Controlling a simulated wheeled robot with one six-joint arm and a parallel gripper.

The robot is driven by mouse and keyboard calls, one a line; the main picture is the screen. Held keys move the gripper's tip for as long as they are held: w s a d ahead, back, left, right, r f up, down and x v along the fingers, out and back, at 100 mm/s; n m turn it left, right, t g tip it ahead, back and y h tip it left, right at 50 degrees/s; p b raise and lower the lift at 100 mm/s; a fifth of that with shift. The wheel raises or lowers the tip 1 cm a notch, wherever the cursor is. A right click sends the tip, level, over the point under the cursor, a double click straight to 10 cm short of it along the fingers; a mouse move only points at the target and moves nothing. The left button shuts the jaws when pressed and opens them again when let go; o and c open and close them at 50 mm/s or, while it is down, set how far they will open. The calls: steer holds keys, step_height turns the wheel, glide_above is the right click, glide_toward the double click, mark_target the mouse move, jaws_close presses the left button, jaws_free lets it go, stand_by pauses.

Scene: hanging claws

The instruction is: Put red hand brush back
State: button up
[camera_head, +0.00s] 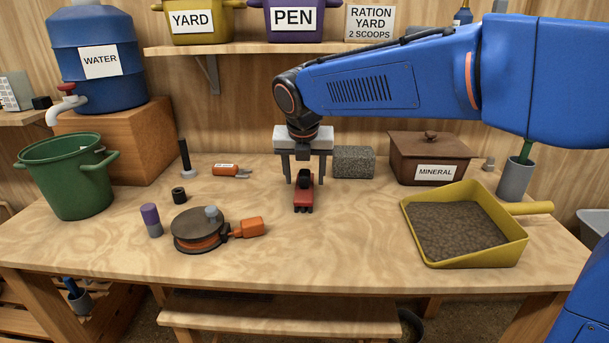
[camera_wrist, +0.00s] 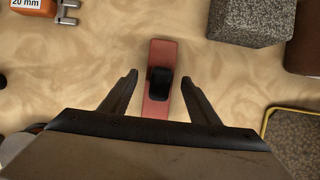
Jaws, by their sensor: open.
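The red hand brush (camera_head: 303,197) lies on the wooden table near its middle, with a red body and a black part on top. In the wrist view the red hand brush (camera_wrist: 159,82) lies lengthwise between the two fingers, apart from both. My gripper (camera_head: 304,183) points down over the brush, its fingers open on either side of it. The open fingers also show in the wrist view (camera_wrist: 160,85). The near end of the brush is partly hidden by the gripper body in the wrist view.
A grey block (camera_head: 353,162) stands just behind and right of my gripper. A brown MINERAL box (camera_head: 431,152) and a yellow scoop (camera_head: 465,254) of pellets are at right. A green bucket (camera_head: 68,185) stands far left.

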steer(key=v, duration=1.2)
steer(key=shift+r, duration=0.2)
